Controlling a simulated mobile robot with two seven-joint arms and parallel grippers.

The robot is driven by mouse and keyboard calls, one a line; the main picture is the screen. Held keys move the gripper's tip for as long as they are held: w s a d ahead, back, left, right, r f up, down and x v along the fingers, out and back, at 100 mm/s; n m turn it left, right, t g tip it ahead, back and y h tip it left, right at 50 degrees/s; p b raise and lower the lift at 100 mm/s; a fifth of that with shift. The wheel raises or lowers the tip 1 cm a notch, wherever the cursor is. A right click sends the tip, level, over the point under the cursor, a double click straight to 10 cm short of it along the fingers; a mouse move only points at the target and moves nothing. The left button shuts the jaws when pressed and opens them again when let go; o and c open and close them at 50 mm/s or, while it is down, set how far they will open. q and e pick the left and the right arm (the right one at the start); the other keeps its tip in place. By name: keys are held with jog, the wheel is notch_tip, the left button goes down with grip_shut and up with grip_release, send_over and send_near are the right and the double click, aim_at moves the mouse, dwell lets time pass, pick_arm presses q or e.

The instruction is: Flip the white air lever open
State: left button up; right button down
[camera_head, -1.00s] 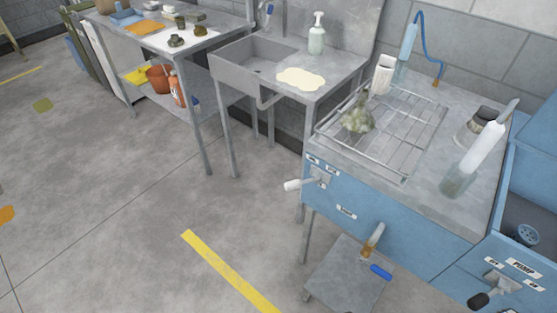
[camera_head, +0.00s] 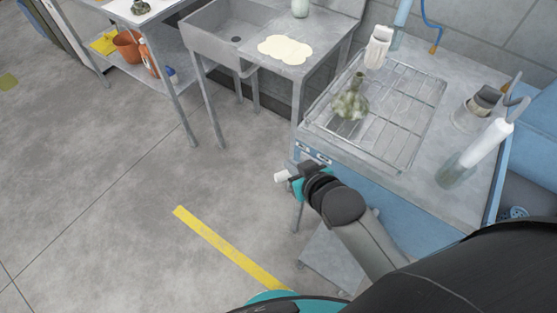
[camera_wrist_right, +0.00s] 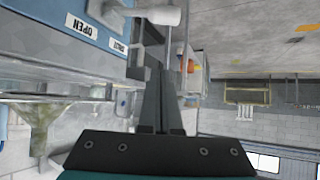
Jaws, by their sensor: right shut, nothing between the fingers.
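The white air lever (camera_head: 281,177) sticks out to the left from the bench's front panel in the head view. Its white handle also shows at the top of the right wrist view (camera_wrist_right: 160,15). My right gripper (camera_head: 297,180) is at the lever in the head view, and its own wrist hides the lever's mount. In the right wrist view its fingers (camera_wrist_right: 162,78) are together and empty, just below the handle in the picture. I cannot tell whether they touch it. A label reading OPEN (camera_wrist_right: 82,25) shows upside down on the blue panel. My left gripper is not in view.
A wire rack (camera_head: 400,115) with a dirty greenish part (camera_head: 350,103) lies on the bench top, close above the lever. A clear bottle with a white top (camera_head: 470,158) stands at the right. A sink (camera_head: 225,38) stands behind left.

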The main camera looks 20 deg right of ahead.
aim_at(284, 174)
jog(key=shift+s, duration=0.1)
jog(key=shift+f, duration=0.1)
jog(key=w+f+b, duration=0.1)
jog(key=f, duration=0.1)
jog(key=w+f+b, duration=0.1)
jog(key=w+f, duration=0.1)
jog(key=f, duration=0.1)
jog(key=w+f+b, duration=0.1)
jog(key=w+f, duration=0.1)
jog(key=shift+a+f, duration=0.35)
jog(key=shift+s+f, duration=0.15)
dwell(0.4)
jog(key=shift+s+n, duration=0.2)
jog(key=shift+n, duration=0.1)
jog(key=shift+s+d+y+p, duration=0.1)
jog(key=shift+s+y+p, duration=0.05)
jog(key=shift+y+p, duration=0.25)
